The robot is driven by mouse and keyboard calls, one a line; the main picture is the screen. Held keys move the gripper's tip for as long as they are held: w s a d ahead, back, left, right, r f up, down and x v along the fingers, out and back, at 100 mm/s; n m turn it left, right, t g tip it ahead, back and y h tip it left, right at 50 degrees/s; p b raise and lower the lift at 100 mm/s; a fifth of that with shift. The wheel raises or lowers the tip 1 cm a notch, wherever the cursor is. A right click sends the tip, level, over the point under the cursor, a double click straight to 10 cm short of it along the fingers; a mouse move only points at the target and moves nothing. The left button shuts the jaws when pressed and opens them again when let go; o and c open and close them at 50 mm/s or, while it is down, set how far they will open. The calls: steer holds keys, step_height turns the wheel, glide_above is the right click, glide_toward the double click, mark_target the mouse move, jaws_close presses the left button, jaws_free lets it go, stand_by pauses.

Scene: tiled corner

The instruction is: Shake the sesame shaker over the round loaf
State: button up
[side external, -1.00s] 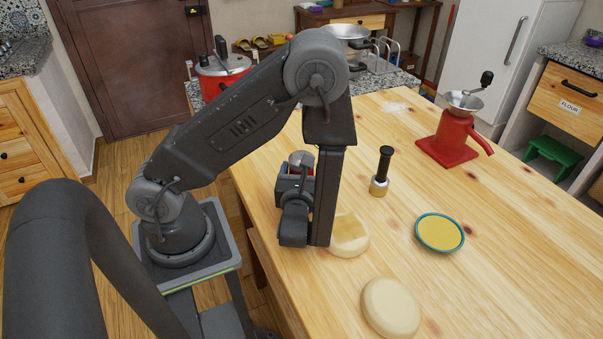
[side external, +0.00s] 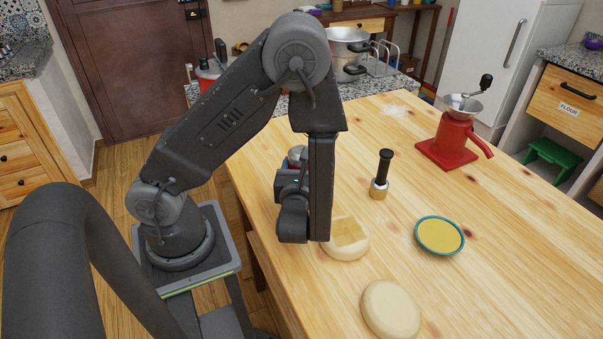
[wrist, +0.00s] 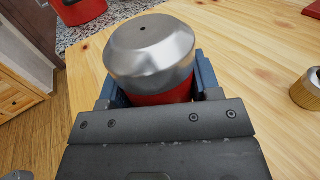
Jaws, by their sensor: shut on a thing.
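My gripper (wrist: 155,90) is shut on the sesame shaker (wrist: 150,48), which has a red body and a domed metal cap with a small dark hole. A second pale round loaf (side external: 390,308), plain on top, lies nearer the camera.
A blue-rimmed dish of yellow contents (side external: 440,235) stands right of the loaves. A black-handled tool with a wooden base (side external: 380,175) stands upright behind them. A red hand mill (side external: 455,140) stands farther back. The wooden table (side external: 520,260) is clear at the right.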

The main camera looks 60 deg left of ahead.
mark_target(301, 149)
step_height(301, 149, up, 7)
steer(key=shift+w+d+r, duration=0.1)
steer(key=shift+r, duration=0.1)
steer(key=s+d+f, duration=0.1)
steer(key=d, duration=0.6)
steer(key=s+d+f, duration=0.1)
steer(key=d+f, duration=0.1)
steer(key=d, duration=0.6)
steer(key=d+f, duration=0.2)
steer(key=d, duration=0.5)
steer(key=shift+s+d+f, duration=0.1)
steer(key=shift+s+d, duration=0.25)
steer(key=shift+s, duration=0.05)
